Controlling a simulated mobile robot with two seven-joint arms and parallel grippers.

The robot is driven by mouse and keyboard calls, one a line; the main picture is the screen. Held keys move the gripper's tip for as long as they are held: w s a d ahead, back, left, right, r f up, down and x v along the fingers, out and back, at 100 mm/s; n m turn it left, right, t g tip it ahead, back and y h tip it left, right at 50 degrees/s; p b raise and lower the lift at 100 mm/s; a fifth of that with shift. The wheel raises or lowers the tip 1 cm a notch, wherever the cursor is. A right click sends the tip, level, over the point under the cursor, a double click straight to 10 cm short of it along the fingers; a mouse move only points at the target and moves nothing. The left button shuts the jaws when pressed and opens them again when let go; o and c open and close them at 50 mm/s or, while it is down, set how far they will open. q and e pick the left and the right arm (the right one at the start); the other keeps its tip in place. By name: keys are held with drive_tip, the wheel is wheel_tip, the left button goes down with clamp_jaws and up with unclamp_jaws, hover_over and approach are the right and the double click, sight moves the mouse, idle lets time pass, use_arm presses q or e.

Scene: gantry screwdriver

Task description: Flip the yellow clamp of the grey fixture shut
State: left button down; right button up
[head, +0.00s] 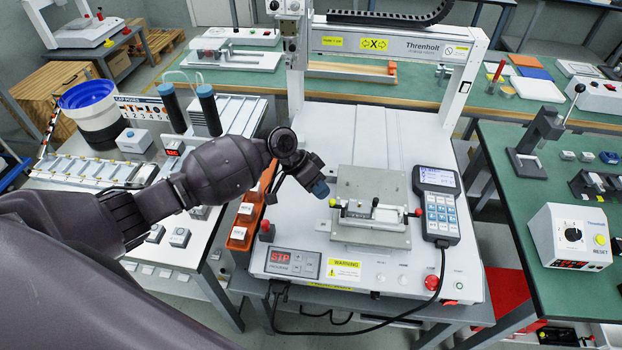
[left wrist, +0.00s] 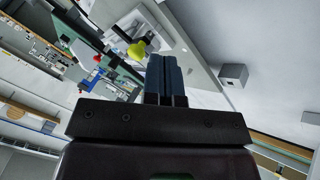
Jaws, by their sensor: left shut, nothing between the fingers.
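The grey fixture (head: 370,236) sits on the white base plate of the gantry machine, in the middle right of the head view. A small yellow clamp tip (head: 333,203) shows at its left end and a red knob (head: 418,212) at its right end. I cannot tell from here how far the clamp is swung. My left gripper (head: 320,189) is just above and left of the yellow tip, shut and empty. In the left wrist view the shut fingers (left wrist: 165,75) stand close beside a yellow knob (left wrist: 136,50); touching or apart is unclear. My right gripper is not in view.
A handheld keypad (head: 437,205) stands right of the fixture. The gantry upright (head: 295,70) rises behind my gripper. An orange tray (head: 240,232) lies left of the machine, near a red-topped knob (head: 266,228). The white plate behind the fixture is clear.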

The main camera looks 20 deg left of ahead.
use_arm(q)
drive_tip(key=shift+s+d, duration=0.15)
drive_tip(key=shift+d, duration=0.15)
drive_tip(key=shift+s+n+t+p, duration=0.2)
drive_tip(key=shift+n+t+p, duration=0.15)
drive_tip(key=shift+p, duration=0.2)
